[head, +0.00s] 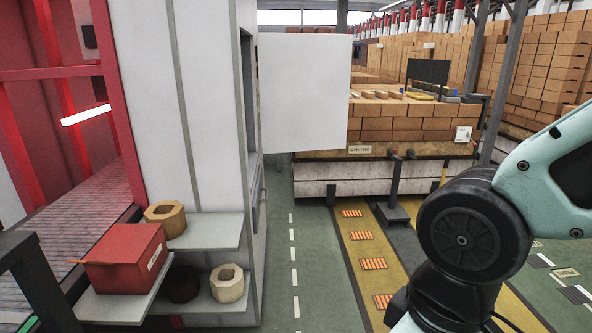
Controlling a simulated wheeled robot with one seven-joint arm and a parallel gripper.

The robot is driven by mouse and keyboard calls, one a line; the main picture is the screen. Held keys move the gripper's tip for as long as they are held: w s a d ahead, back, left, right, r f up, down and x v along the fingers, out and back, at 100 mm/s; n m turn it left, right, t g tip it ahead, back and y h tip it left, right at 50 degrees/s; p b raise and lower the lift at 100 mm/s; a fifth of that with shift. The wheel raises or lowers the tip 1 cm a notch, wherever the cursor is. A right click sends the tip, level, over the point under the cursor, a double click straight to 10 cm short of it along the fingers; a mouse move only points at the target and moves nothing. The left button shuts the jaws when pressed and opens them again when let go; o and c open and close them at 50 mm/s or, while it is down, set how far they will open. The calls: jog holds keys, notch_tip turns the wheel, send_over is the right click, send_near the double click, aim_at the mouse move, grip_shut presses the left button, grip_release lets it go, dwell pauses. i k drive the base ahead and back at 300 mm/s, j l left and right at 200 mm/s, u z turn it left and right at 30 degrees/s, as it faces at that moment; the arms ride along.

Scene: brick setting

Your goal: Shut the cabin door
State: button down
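A plain white panel, which looks like the cabin door (304,95), stands out to the right from the edge of the tall pale cabin (205,105) in the head view. It looks swung open, with its broad face toward me. No handle shows on this face. Part of the cabin's right side, with a darker recess, shows below and left of the panel. The doorway itself is mostly hidden by the angle. My arm is at the right of the view, well apart from the door. My gripper is outside the picture.
Shelves (205,232) on the cabin's near side hold a red box (124,258) and octagonal tan pieces (228,283). A brick-stacked platform (415,170) stands behind the door.

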aim_at(305, 79)
jog(key=i+z, duration=0.15)
jog(key=i, duration=0.85)
jog(key=i+j+z, duration=0.1)
jog(key=i, duration=0.85)
jog(key=i+z, duration=0.15)
jog(key=i, duration=0.55)
jog(key=i+j+z, duration=0.15)
jog(key=i, duration=0.5)
jog(key=i+j+z, duration=0.15)
jog(key=i, duration=0.55)
jog(key=i+z, duration=0.2)
jog(key=i, duration=0.15)
jog(key=i+j+z, duration=0.15)
jog(key=i, duration=0.2)
